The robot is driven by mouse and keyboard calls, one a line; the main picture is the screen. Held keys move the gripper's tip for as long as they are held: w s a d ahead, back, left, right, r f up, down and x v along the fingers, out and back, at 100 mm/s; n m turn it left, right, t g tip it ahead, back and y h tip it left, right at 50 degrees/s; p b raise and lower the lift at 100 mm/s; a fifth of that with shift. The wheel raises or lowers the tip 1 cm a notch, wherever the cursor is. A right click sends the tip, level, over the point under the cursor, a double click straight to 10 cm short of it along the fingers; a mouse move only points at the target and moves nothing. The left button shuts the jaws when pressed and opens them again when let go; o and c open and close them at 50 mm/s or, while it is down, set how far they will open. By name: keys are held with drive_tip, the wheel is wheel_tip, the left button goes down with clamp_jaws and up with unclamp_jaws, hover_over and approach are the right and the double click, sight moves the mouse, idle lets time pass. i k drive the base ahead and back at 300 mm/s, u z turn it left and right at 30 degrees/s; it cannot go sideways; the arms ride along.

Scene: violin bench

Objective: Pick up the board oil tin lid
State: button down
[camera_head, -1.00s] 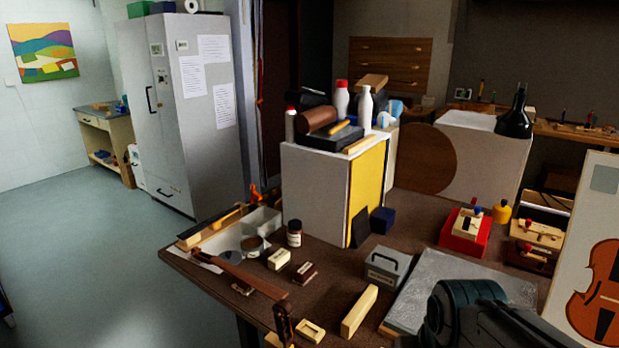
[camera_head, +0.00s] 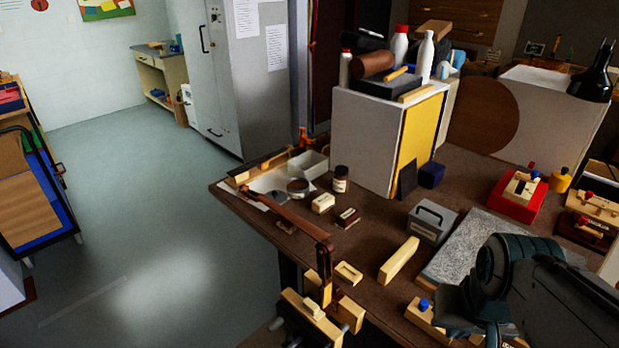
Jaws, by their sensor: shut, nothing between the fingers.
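A small round tin (camera_head: 297,186) with a dark rim stands near the left corner of the bench. A flat grey round piece (camera_head: 276,196), which may be the board oil tin lid, lies just left of it, partly hidden by a brown wooden bar; it is too small to be sure. My arm (camera_head: 510,270) shows at the lower right, over the bench's front edge, well away from the tin. My gripper's fingertips are not visible in the frame.
A wooden clamp (camera_head: 322,270) rises at the bench's front edge. A grey handled box (camera_head: 431,222) and a tall white cabinet (camera_head: 369,140) stand farther right.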

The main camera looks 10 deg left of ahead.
sight(280, 197)
drive_tip(key=u, duration=2.1)
drive_tip(key=i, duration=2.65)
drive_tip(key=z, duration=3.4)
